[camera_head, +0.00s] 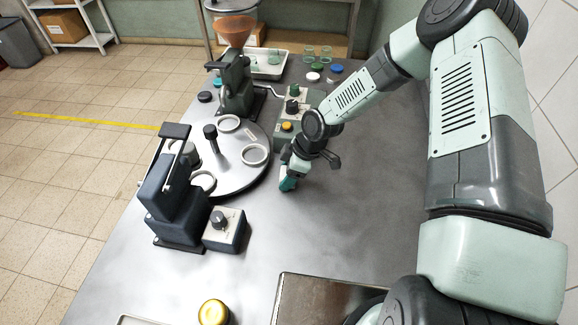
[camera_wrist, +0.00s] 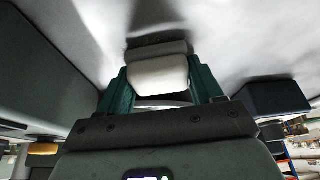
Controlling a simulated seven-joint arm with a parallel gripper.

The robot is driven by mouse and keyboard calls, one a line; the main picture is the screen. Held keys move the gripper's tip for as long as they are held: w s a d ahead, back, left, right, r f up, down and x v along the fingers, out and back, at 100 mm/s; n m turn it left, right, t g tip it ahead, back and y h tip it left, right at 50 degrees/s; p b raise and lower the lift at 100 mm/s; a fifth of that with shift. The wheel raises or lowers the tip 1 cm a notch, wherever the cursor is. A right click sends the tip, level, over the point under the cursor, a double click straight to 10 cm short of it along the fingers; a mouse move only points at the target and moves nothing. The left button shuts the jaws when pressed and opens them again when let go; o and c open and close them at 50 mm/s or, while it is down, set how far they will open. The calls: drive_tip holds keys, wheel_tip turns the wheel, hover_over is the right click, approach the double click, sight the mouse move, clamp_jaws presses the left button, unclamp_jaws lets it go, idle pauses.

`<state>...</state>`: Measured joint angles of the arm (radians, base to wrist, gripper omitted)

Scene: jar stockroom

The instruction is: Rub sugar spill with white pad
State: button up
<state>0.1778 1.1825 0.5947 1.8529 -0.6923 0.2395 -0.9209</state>
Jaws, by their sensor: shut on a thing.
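The white pad (camera_wrist: 158,75) shows in the wrist view, with a grey strip along its far edge. My gripper (camera_wrist: 161,84) is shut on it, one green finger on each side. In the head view my gripper (camera_head: 287,183) points down at the grey table top, just right of the round turntable. The pad is hardly visible there, hidden by the fingers. The pad is at or close above the table; I cannot tell whether it touches. I cannot make out the sugar spill in either view.
Left of my gripper are the turntable (camera_head: 236,178) with pale rings, and a dark machine (camera_head: 178,195). A grey-green control box (camera_head: 284,142) stands close behind. Jars (camera_head: 309,54) and coloured lids are at the back. A yellow-topped jar (camera_head: 213,312) stands in front. The table right of my gripper is clear.

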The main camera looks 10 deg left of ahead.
drive_tip(key=shift+s+r, duration=0.1)
drive_tip(key=shift+s, duration=1.6)
drive_tip(key=shift+s+r, duration=0.1)
drive_tip(key=shift+r, duration=0.1)
wheel_tip(320, 180, up, 8)
drive_tip(key=shift+f, duration=0.25)
